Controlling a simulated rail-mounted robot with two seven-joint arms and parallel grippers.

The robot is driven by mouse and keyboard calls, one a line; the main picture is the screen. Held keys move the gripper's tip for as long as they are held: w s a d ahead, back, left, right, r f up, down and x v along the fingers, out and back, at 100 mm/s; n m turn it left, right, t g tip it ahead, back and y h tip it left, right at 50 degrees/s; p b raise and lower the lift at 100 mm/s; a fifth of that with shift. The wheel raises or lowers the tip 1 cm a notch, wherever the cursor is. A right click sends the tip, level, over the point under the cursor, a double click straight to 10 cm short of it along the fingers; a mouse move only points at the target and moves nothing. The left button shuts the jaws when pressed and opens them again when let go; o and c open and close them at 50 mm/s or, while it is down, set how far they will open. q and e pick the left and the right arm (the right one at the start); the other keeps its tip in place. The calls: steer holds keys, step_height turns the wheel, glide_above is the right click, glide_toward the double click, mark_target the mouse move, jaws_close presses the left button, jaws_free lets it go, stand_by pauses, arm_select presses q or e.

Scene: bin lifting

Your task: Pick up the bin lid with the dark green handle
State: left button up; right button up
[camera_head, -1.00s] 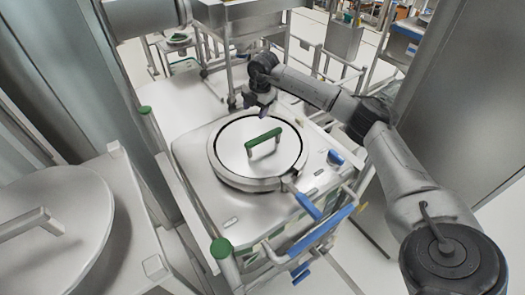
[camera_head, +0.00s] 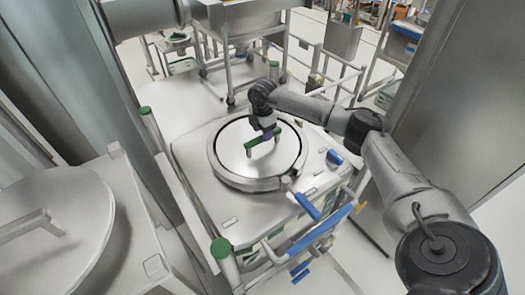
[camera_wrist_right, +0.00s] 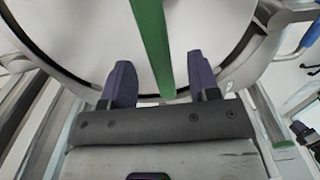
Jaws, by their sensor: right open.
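The round metal bin lid (camera_head: 235,165) lies flat on top of the bin, inside a clamp ring. Its dark green bar handle (camera_head: 256,143) stands up across the middle. My right gripper (camera_head: 270,132) is at the handle's far side, just above it, and partly hides it. In the right wrist view the two dark fingers (camera_wrist_right: 162,78) are open, with the green handle (camera_wrist_right: 151,40) passing between them in the picture. Contact cannot be told. My left gripper is not in view.
The bin (camera_head: 190,152) is a pale square-topped container with a blue lever (camera_head: 308,205) at its front right. A second round metal lid (camera_head: 60,235) with a grey handle lies at the lower left. A metal cart (camera_head: 240,25) stands behind.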

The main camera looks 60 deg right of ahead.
steer(key=shift+d+f+p, duration=0.15)
steer(key=shift+f+p, duration=0.3)
steer(key=shift+f, duration=2.25)
steer(key=shift+f, duration=0.2)
steer(key=shift+c, duration=0.4)
jaws_close()
steer(key=shift+r, duration=0.2)
